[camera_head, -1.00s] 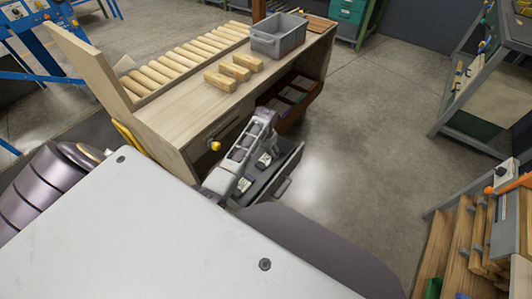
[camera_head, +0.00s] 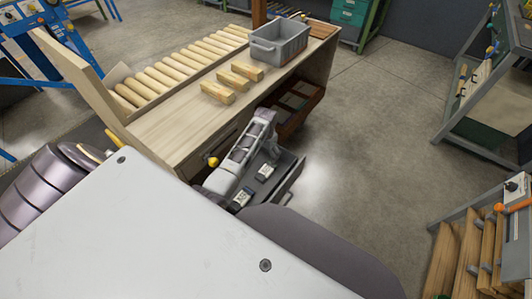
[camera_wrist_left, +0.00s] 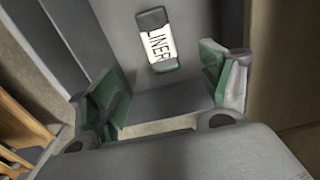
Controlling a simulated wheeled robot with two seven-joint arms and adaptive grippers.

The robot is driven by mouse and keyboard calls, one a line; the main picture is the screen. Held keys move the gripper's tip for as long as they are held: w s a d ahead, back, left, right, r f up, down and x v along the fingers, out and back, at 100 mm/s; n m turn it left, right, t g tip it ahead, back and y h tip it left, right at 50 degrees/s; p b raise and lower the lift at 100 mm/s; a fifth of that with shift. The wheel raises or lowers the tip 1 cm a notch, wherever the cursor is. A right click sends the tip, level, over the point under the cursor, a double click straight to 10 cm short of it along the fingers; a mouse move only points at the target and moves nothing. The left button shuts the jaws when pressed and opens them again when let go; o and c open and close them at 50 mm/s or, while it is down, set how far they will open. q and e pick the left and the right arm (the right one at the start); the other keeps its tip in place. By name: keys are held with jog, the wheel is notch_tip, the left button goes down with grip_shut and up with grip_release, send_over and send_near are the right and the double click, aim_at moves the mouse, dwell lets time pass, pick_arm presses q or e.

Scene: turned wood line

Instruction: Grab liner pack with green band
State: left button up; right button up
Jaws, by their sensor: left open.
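A liner pack (camera_wrist_left: 157,42) with a white label reading "LINER", a dark upper end and a green band at its lower end lies on the grey drawer floor in the left wrist view. My left gripper (camera_wrist_left: 165,90) is open, its green-padded fingers apart, with the pack beyond them and nothing between them. In the head view my left gripper (camera_head: 250,142) is over the open drawer (camera_head: 284,182) beside the bench. Two small packs (camera_head: 265,171) (camera_head: 242,197) show in that drawer; their bands are too small to tell. My right gripper is not in view.
The wooden bench (camera_head: 170,125) holds a row of turned spindles (camera_head: 180,68), several wood blocks (camera_head: 240,70) and a grey bin (camera_head: 280,42). A reddish-brown drawer (camera_head: 300,105) stands open beyond my gripper. Floor right of the bench is clear up to a rack (camera_head: 480,145).

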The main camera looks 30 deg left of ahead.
aim_at(266, 170)
pick_arm(q)
jog(key=shift+f+b, duration=1)
jog(key=shift+f, duration=3.25)
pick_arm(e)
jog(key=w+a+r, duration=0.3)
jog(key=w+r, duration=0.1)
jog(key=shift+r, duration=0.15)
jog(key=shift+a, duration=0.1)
pick_arm(q)
jog(key=shift+b, duration=0.3)
jog(key=shift+f, duration=0.45)
jog(key=shift+f+b, duration=1.05)
jog(key=shift+f, duration=1.1)
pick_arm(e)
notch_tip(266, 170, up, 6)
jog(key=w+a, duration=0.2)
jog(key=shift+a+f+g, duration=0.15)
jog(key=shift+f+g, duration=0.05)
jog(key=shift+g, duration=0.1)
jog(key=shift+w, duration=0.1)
